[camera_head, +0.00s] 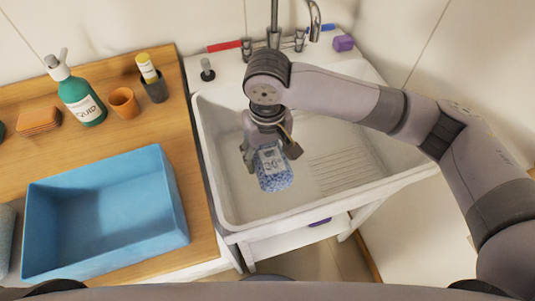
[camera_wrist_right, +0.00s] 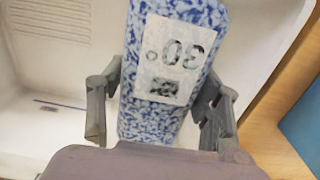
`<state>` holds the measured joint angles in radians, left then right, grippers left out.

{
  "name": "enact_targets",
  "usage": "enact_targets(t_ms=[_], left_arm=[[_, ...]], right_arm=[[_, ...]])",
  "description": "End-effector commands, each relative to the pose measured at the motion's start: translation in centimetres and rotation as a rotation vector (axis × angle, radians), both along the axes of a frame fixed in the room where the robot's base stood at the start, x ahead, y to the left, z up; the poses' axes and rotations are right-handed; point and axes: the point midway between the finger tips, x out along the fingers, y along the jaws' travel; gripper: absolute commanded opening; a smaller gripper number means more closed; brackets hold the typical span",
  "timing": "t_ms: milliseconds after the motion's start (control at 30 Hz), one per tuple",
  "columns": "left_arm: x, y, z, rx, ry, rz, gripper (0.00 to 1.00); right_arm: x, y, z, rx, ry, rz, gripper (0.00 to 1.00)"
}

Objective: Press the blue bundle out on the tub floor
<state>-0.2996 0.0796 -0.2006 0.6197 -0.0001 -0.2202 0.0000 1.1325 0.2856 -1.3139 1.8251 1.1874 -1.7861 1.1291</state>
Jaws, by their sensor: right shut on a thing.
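The blue bundle (camera_head: 273,180) is blue and white speckled, with a pale label marked 30°. My right gripper (camera_head: 269,156) is shut on it and holds it over the white tub (camera_head: 226,207). In the right wrist view the bundle (camera_wrist_right: 150,122) sits between the two fingers, its label upside down. The tub floor shows around the bundle in the head view, but I cannot tell how high the bundle is above it. My left gripper is not in view.
A ribbed slope (camera_head: 345,168) fills the tub's right part. Taps (camera_head: 274,38) stand at its back edge. On the wooden counter at left are a blue bin (camera_head: 105,262), a green bottle (camera_head: 82,100), an orange cup (camera_head: 124,102) and a sponge (camera_head: 39,121).

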Motion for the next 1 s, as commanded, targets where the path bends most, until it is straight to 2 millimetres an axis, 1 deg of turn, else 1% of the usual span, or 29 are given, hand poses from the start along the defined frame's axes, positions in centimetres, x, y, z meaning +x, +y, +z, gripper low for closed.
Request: enact_targets(t_ms=[67, 333, 467, 533, 567, 633, 667, 700, 800, 1000], left_arm=[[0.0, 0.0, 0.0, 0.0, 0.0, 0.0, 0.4], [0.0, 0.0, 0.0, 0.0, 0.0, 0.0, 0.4], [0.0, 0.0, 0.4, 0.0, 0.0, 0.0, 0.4], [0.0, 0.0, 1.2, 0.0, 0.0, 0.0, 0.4], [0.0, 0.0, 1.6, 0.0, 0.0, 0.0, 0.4], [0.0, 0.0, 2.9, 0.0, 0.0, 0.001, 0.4], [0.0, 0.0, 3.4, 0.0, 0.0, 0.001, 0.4], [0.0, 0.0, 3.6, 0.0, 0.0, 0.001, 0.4], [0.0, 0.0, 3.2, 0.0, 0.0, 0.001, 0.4], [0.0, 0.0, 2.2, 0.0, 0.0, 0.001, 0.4]], right_arm=[[0.0, 0.0, 0.0, 0.001, -0.001, 0.0, 0.56], [0.0, 0.0, 0.0, 0.001, -0.001, 0.001, 0.38], [0.0, -0.2, 0.5, 0.001, -0.001, -0.004, 0.37], [0.1, -0.9, 1.5, 0.001, -0.002, -0.014, 0.37], [0.1, -1.4, 2.1, 0.001, -0.002, -0.022, 0.37], [0.2, -3.0, 3.8, 0.0, -0.002, -0.047, 0.37], [0.2, -3.9, 4.4, 0.0, -0.002, -0.061, 0.37], [0.1, -5.2, 4.9, -0.001, -0.003, -0.083, 0.37], [-0.3, -8.2, 5.1, -0.002, -0.002, -0.13, 0.37], [-1.0, -12.4, 4.9, -0.002, -0.002, -0.211, 0.37]])
